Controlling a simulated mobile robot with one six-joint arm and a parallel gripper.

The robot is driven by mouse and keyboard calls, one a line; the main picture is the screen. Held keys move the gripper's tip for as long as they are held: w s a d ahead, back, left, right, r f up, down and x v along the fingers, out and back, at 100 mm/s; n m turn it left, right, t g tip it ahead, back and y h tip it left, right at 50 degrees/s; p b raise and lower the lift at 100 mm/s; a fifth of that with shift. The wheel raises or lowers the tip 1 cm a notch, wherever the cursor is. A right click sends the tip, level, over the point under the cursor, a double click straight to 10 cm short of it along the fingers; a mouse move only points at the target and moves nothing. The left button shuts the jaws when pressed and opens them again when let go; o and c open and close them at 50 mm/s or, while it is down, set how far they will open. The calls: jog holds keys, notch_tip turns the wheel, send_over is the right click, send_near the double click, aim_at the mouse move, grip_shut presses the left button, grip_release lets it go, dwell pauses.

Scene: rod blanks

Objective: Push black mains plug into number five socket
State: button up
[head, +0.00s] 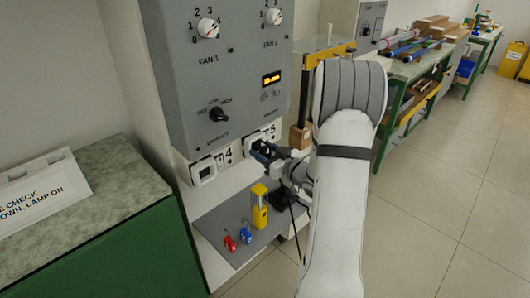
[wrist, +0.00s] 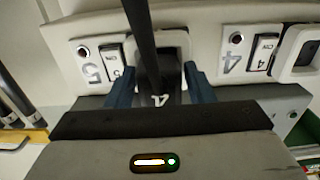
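My gripper (head: 262,150) is at the white socket strip under the grey control box. In the wrist view its blue fingers stand either side of the black plug (wrist: 158,75), which is gripped between them. The plug's black cord (wrist: 140,25) runs up across that view and hangs below my gripper in the head view. The number five socket (wrist: 177,38), beside the 5 label, is directly behind the plug and partly covered by it. I cannot tell whether the plug's pins have entered it. The number four socket (head: 203,172) is empty.
The grey control box (head: 225,75) with dials hangs just above. A grey shelf (head: 222,218) below holds a yellow lantern-like device (head: 260,207), a red padlock (head: 230,243) and a blue padlock (head: 246,235). A green-sided bench (head: 130,250) stands left. Open floor lies right.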

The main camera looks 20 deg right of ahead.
jog(key=shift+o, duration=1.2)
jog(key=shift+s, duration=0.1)
jog(key=v, duration=0.7)
jog(key=shift+s, duration=0.3)
jog(key=shift+d, duration=0.1)
